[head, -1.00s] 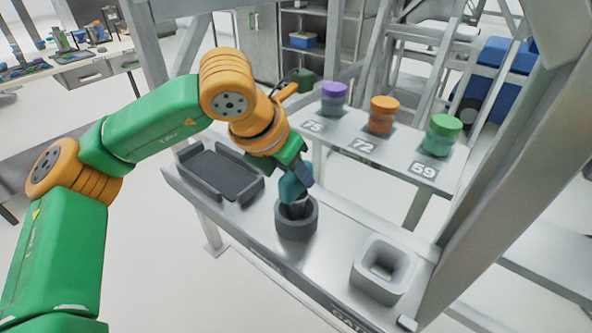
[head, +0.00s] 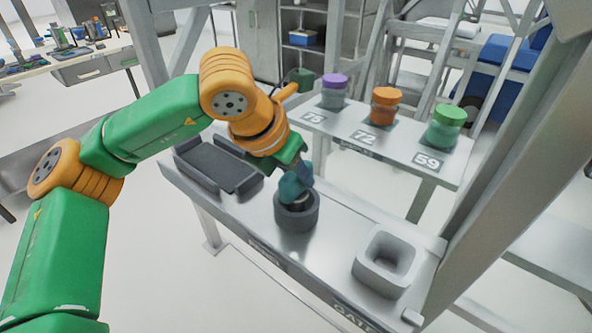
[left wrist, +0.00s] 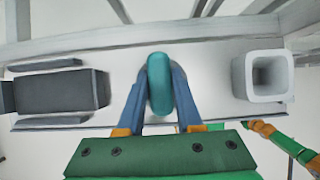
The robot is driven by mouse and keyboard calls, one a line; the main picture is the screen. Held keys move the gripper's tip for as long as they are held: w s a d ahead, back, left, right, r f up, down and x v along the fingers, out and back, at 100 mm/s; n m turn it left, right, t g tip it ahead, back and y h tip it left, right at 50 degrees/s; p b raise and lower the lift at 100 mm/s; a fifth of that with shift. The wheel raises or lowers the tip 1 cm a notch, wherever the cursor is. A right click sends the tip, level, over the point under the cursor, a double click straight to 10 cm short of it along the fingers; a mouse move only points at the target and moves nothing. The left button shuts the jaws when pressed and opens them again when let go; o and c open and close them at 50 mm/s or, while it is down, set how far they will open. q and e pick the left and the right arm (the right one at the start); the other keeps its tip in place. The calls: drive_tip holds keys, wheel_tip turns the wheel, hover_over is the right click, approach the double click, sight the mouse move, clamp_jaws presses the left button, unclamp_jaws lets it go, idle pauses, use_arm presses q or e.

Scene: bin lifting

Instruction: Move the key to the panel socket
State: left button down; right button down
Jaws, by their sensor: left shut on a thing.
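The key has a rounded teal handle (head: 294,188) with a short grey part below it. My left gripper (left wrist: 158,88) is shut on the teal handle, with one blue finger on each side. The key's lower end is inside the opening of a round dark grey socket (head: 296,216) on the panel shelf; how deep it sits is hidden. In the left wrist view, the key and fingers cover this round socket. A square pale grey socket (head: 388,262) stands to the right on the same shelf and is empty; it also shows in the left wrist view (left wrist: 236,75).
A dark tray (head: 215,168) lies at the shelf's left end. Behind, a second shelf (head: 345,128) holds purple-lidded, orange-lidded and green-lidded jars (head: 443,128) by labels 73, 72 and 59. A thick grey post (head: 500,160) rises at right. The shelf between the two sockets is clear.

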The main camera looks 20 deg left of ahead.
use_arm(q)
unclamp_jaws()
drive_tip(key=shift+r+p, duration=3.4)
drive_tip(key=shift+r, duration=1.2)
drive_tip(key=shift+f, duration=0.1)
